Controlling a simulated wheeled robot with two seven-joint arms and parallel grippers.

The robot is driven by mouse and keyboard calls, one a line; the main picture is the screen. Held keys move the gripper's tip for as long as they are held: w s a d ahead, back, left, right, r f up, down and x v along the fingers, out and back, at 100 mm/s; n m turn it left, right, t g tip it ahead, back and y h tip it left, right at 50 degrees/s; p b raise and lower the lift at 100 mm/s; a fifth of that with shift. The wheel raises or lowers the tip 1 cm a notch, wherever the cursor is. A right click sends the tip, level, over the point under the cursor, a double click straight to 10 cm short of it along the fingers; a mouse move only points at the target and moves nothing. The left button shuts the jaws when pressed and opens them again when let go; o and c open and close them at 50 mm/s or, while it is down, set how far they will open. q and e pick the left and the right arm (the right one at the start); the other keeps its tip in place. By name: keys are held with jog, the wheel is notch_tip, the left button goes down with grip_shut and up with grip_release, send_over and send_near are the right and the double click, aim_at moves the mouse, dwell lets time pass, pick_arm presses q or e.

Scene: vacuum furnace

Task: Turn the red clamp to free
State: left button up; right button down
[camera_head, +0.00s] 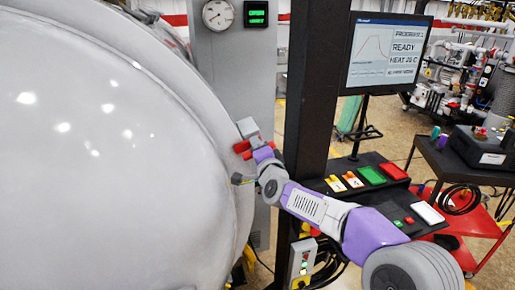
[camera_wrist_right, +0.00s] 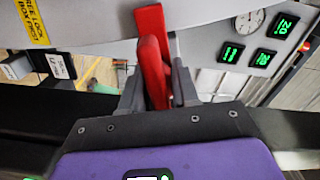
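The red clamp (camera_head: 241,147) sits at the rim of the large grey furnace door (camera_head: 110,170), partly hidden by my right gripper (camera_head: 256,152). In the right wrist view, the red clamp (camera_wrist_right: 152,50) stands upright between the two grey fingers of my right gripper (camera_wrist_right: 158,88). The fingers lie close against both sides of its red handle and appear shut on it; the clamp's lower end is hidden between them. A yellow label (camera_wrist_right: 32,20) reading "FREE LOCK" shows at upper left in the wrist view. My left gripper is not in view.
A grey cabinet with a round gauge (camera_head: 217,15) and green display (camera_head: 256,13) stands behind the clamp. A dark post (camera_head: 311,90) rises just right of it. A monitor (camera_head: 387,52) and a black panel with coloured buttons (camera_head: 372,174) lie beyond my right arm.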

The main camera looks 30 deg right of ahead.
jog(key=shift+n, duration=0.3)
jog(key=n+p, duration=0.3)
jog(key=n, duration=1.4)
jog(key=shift+n, duration=0.4)
dwell(0.4)
jog(key=c, duration=1.1)
grip_release()
